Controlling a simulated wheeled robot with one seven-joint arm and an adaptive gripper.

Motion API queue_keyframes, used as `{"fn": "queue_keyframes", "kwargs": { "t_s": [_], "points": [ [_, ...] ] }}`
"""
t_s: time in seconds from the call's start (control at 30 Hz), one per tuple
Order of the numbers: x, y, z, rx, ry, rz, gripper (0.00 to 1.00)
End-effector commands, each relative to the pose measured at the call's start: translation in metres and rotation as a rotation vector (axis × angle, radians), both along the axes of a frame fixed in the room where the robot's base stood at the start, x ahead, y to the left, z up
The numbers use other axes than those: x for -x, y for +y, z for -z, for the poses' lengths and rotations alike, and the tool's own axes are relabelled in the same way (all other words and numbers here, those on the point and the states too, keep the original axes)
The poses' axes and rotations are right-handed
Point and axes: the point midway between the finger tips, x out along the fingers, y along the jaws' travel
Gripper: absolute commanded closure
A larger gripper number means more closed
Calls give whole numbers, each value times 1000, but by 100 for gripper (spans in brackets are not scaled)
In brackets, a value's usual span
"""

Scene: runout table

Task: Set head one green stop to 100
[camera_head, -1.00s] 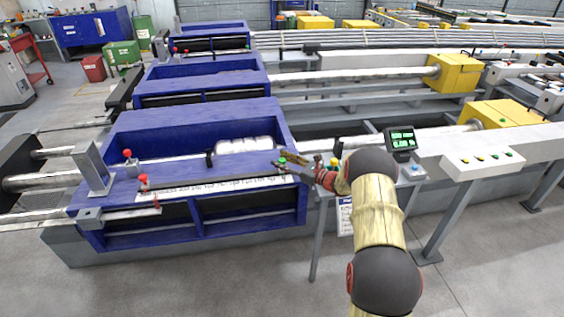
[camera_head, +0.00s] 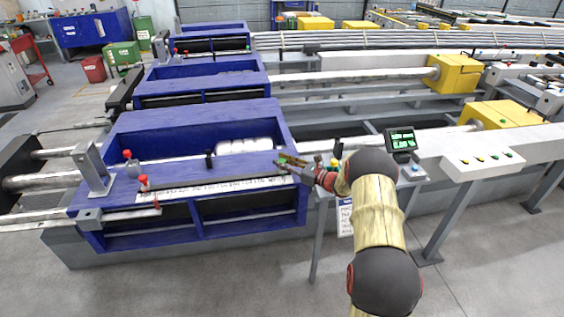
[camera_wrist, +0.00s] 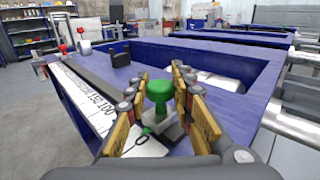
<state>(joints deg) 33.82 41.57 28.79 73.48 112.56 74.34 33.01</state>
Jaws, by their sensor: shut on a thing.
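The green stop (camera_wrist: 160,93) is a green knob on a small metal block, seen between the fingers of my gripper (camera_wrist: 158,105) in the wrist view. My gripper is shut on it, with a yellow-padded finger on each side. It is near the scale's low end, where a "0" shows just below it. The white number scale (camera_wrist: 84,97) runs along the front of the blue head one (camera_head: 190,124), with numbers rising toward the far end. In the head view my gripper (camera_head: 284,164) is at the scale's right end and hides most of the green stop.
Red-knobbed stops (camera_head: 144,183) stand at the scale's left end. A black block (camera_head: 210,160) stands on the blue top behind the scale. A screen with green readouts (camera_head: 401,140) and a button panel (camera_head: 483,161) are to the right.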

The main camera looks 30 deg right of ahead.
Motion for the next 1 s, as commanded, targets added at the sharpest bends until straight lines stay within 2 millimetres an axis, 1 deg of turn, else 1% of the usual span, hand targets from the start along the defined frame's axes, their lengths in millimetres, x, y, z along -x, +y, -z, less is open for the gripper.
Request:
{"fn": "queue_keyframes", "kwargs": {
  "t_s": [0.27, 0.33, 0.43, 0.6, 0.7, 0.83, 1.0],
  "points": [
    [0, 0, 0, -1, 0, 0, 100],
    [-1, 5, 0, -1, 0, -2, 100],
    [-6, 21, -1, 0, 0, -4, 100],
    [-18, 64, -1, 0, 0, -5, 100],
    [-24, 83, -1, -1, 0, -3, 100],
    [-27, 95, -1, 1, 0, -1, 100],
    [-28, 96, 0, 0, -1, 0, 100]
  ]
}}
